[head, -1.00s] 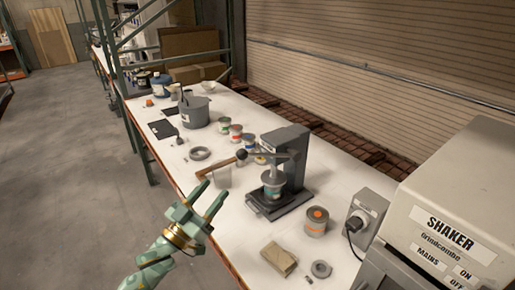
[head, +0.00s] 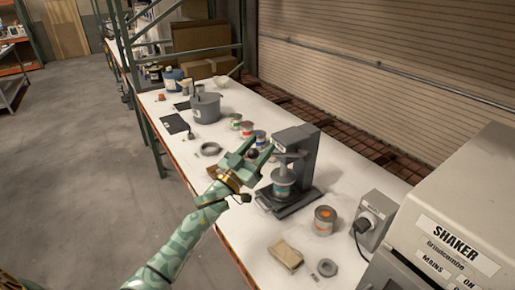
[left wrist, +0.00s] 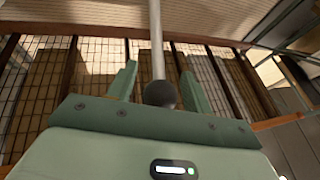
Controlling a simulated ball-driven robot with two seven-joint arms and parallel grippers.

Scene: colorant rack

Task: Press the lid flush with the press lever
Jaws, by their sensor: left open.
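The grey lever press (head: 309,165) stands on the white table. A small can (head: 283,189) sits upright on its base under the press head; whether its lid is flush is too small to tell. My left gripper (head: 260,146) is open at the lever's end, left of the press. The lever's dark ball knob (head: 253,153) is partly hidden by the fingers. In the left wrist view the black knob (left wrist: 161,94) sits between the two spread fingers, close to the palm, with the pale lever rod (left wrist: 157,40) running away from it. My right gripper is not in view.
Another can with an orange mark (head: 324,220), a tan block (head: 285,254) and a grey ring (head: 327,267) lie in front of the press. The shaker (head: 450,220) stands at right. Several cans and a grey pot (head: 206,108) stand behind.

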